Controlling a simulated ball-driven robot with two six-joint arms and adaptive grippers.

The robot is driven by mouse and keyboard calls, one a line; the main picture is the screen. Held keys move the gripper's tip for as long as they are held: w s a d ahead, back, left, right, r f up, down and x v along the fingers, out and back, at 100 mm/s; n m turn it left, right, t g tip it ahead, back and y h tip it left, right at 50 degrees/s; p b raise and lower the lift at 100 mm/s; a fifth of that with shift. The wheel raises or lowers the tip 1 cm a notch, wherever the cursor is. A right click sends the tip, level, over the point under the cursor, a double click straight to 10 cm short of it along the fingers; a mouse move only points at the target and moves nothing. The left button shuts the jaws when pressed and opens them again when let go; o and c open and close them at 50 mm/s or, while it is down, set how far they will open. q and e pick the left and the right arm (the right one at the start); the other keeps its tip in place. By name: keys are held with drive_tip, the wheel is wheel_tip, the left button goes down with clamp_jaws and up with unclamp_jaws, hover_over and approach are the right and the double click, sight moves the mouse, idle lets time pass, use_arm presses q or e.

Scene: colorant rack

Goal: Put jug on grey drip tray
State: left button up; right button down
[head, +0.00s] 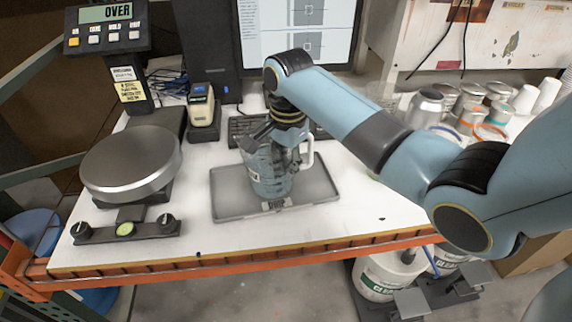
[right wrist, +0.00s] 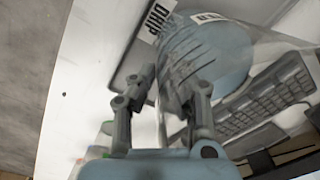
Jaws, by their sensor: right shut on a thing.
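The clear jug (head: 268,180) with bluish contents and a pale handle stands upright over the middle of the grey drip tray (head: 228,203). I cannot tell whether its base touches the tray or is slightly above it. My right gripper (head: 281,150) comes down from above and is shut on the jug at its upper part. In the right wrist view the jug (right wrist: 210,55) lies beyond the two fingers (right wrist: 168,100), with the tray's label (right wrist: 157,20) beside it. My left gripper is not in view.
A round scale (head: 131,158) stands left of the tray, with its display (head: 106,25) behind. A handheld device (head: 202,108), a keyboard (right wrist: 265,105) and a monitor (head: 298,30) are at the back. Cans and cups (head: 470,100) crowd the right rear. The bench front right (head: 370,210) is clear.

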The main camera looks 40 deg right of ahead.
drive_tip(key=shift+f, duration=0.3)
drive_tip(key=c, duration=1.4)
unclamp_jaws()
wheel_tip(320, 180, up, 12)
drive_tip(key=shift+s+b, duration=0.2)
drive_tip(key=shift+b, duration=0.25)
drive_tip(key=shift+f, duration=0.1)
